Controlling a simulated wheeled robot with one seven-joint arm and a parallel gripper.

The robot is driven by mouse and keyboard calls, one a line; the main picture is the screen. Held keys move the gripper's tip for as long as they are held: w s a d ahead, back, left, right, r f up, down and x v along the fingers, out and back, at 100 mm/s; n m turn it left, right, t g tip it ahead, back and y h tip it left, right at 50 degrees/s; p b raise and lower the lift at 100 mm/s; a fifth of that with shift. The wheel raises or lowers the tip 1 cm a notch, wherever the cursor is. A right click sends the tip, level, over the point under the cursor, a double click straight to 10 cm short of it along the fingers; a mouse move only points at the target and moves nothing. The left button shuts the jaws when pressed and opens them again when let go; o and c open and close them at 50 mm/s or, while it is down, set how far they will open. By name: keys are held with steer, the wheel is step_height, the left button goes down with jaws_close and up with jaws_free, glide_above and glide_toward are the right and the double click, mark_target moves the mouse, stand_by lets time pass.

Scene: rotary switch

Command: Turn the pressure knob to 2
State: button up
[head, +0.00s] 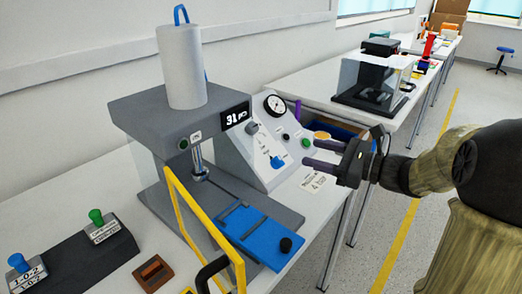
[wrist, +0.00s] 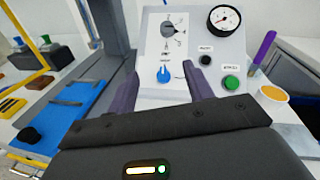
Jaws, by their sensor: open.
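A sloped grey control panel (head: 262,150) stands beside the press. It carries a grey knob (wrist: 168,32) with a printed scale at the top and a blue knob (wrist: 164,74) below it; in the head view these are the grey knob (head: 252,127) and the blue knob (head: 277,162). The labels are too small to tell which is the pressure knob, or its setting. My gripper (head: 312,153) is open and empty, right of the panel in the head view. In the wrist view its dark purple fingers (wrist: 160,86) stand either side of the blue knob, apart from it.
The panel also has a round gauge (wrist: 224,20), a black button (wrist: 205,60) and a green button (wrist: 231,83). The press (head: 160,120) with a yellow guard frame (head: 186,215) stands to the left. A small card (head: 318,182) lies on the table below my gripper.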

mark_target(255, 127)
steer(key=shift+w+d+r+m+t+y, duration=0.3)
steer(key=shift+d+r, duration=0.05)
steer(key=shift+d, duration=0.1)
steer(key=b+x, duration=0.3)
steer(key=x, duration=1.4)
steer(key=shift+w+a, duration=0.15)
steer(key=shift+w, duration=0.05)
steer(key=c, duration=1)
